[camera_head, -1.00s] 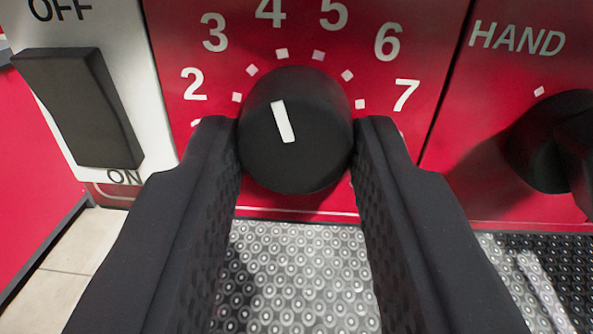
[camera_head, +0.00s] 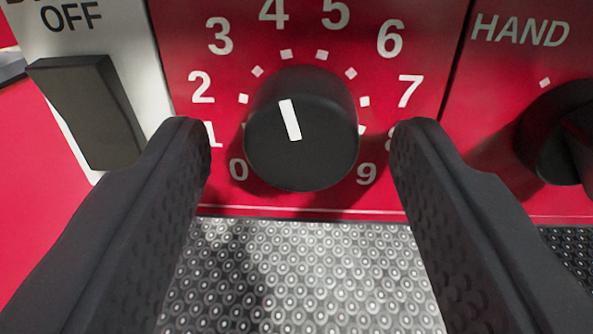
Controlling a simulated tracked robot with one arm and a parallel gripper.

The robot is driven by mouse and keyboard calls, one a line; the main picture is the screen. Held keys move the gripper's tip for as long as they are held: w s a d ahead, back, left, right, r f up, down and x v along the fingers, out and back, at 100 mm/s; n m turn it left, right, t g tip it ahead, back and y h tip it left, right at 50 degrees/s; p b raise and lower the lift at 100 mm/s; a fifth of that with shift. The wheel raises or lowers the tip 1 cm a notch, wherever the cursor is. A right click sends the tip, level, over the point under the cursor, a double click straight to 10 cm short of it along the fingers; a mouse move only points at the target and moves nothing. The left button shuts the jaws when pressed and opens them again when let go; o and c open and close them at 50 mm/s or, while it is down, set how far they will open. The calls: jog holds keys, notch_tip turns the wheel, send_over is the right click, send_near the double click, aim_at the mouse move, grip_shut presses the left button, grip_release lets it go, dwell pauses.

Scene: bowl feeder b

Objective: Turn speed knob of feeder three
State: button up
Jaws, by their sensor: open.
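The black round speed knob (camera_head: 301,150) sits on a red panel (camera_head: 422,100) with a number dial from 0 to 9 around it. Its white pointer line leans slightly left of upright, toward the 4 mark. My gripper (camera_head: 300,145) is open, with one black finger on each side of the knob. Visible gaps separate both fingers from the knob. The left finger partly covers the 1, and the right finger partly covers the 8. No feeder number shows in this view.
A black rocker switch (camera_head: 88,110) marked OFF is on a white plate at the left. Another black knob (camera_head: 552,135) under the word HAND is at the right, near my right finger. A studded metal surface (camera_head: 300,275) lies below the panel.

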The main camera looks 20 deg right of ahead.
jog(key=p+v, duration=0.1)
jog(key=v, duration=1.2)
jog(key=shift+s, duration=0.3)
jog(key=shift+a, duration=0.15)
